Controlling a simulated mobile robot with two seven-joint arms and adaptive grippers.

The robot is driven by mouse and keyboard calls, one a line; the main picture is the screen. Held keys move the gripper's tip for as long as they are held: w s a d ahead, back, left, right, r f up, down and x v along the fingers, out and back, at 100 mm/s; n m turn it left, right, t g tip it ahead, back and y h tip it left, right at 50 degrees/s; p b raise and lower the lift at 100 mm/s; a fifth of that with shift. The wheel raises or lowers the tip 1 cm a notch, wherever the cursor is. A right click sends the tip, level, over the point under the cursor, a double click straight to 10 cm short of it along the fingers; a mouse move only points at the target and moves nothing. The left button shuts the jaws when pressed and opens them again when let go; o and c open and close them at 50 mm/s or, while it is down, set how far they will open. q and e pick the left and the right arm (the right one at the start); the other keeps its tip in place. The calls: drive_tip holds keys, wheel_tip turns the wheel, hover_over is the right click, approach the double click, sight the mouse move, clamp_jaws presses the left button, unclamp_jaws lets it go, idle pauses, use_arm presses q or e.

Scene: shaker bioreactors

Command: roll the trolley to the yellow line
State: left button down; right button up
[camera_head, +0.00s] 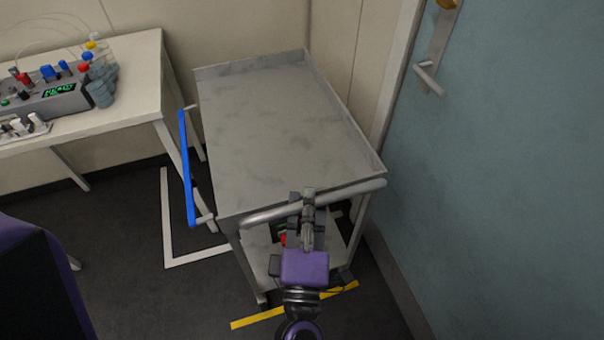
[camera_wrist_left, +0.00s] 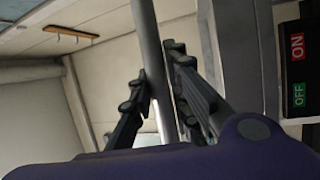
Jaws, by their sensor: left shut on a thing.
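The grey metal trolley (camera_head: 270,120) stands in the middle of the head view, its top shelf empty. A grey push bar (camera_head: 350,193) runs along its near end, and a blue bar (camera_head: 187,170) is on its left side. My left gripper (camera_head: 308,200) is shut on the grey push bar; in the left wrist view its fingers lie on both sides of the bar (camera_wrist_left: 150,60). The yellow line (camera_head: 258,319) is on the floor by the trolley's near end, partly hidden behind my arm. My right gripper is not in view.
A white table (camera_head: 120,75) with a lab device (camera_head: 50,98) stands on the left. A white floor marking (camera_head: 167,225) lies left of the trolley. A blue door (camera_head: 500,170) with a handle is close on the right.

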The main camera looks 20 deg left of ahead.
use_arm(q)
drive_tip(key=s+d, duration=0.2)
drive_tip(key=s, duration=0.1)
drive_tip(key=shift+d, duration=0.1)
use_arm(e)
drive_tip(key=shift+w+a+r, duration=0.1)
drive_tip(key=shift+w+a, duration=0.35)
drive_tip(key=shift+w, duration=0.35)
use_arm(q)
drive_tip(key=shift+r, duration=0.1)
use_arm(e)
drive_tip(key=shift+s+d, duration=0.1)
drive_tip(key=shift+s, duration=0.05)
use_arm(q)
drive_tip(key=c, duration=1.8)
unclamp_jaws()
drive_tip(key=shift+o, duration=0.7)
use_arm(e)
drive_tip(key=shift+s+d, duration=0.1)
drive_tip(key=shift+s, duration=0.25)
use_arm(q)
drive_tip(key=shift+s, duration=0.1)
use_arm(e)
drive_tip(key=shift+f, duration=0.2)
